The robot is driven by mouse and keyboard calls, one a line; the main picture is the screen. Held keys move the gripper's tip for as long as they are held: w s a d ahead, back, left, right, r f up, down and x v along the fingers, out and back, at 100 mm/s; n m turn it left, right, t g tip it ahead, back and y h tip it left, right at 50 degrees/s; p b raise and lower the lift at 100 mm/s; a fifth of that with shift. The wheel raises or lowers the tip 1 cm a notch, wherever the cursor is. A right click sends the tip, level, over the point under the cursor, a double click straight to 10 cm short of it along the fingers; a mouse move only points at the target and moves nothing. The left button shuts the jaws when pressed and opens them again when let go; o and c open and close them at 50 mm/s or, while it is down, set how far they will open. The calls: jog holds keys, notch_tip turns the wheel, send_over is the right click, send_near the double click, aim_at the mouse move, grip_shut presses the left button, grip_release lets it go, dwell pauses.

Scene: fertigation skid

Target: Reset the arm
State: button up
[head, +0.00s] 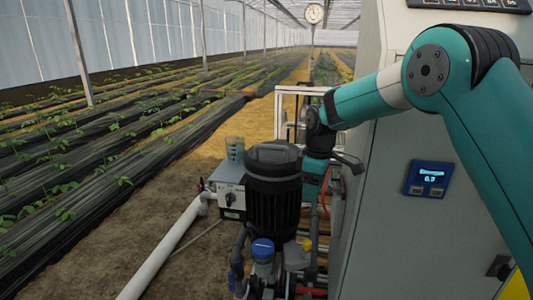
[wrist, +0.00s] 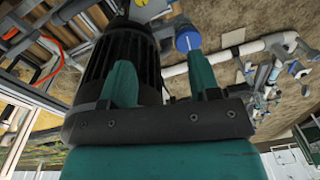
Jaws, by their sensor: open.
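My arm comes in from the right in the head view and bends down behind the black ribbed pump motor (head: 273,195). My gripper is mostly hidden there; only a teal part of it shows beside the motor. In the wrist view my gripper (wrist: 161,72) has its two teal fingers apart, with nothing visibly held between them. The black motor (wrist: 125,50) appears large just beyond the fingers, overlapping the left one in the picture. I cannot tell whether the fingers touch it.
A grey control box (head: 230,197) with a clear cup (head: 235,149) stands left of the motor. A blue cap (head: 263,249) and white pipe (head: 165,249) are lower down. A grey cabinet with a blue display (head: 429,178) stands at right. Crop rows fill the left.

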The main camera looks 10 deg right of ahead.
jog(key=s+a+r+m+y, duration=0.1)
jog(key=s+a+r, duration=0.1)
jog(key=s+r, duration=0.5)
jog(key=s+a+r+m+y, duration=0.1)
jog(key=s+r+m, duration=0.15)
jog(key=s, duration=0.85)
jog(key=s+m+y, duration=0.2)
jog(key=s, duration=1.6)
notch_tip(320, 180, up, 19)
jog(key=p, duration=1.8)
jog(key=shift+a, duration=0.25)
jog(key=shift+f, duration=0.15)
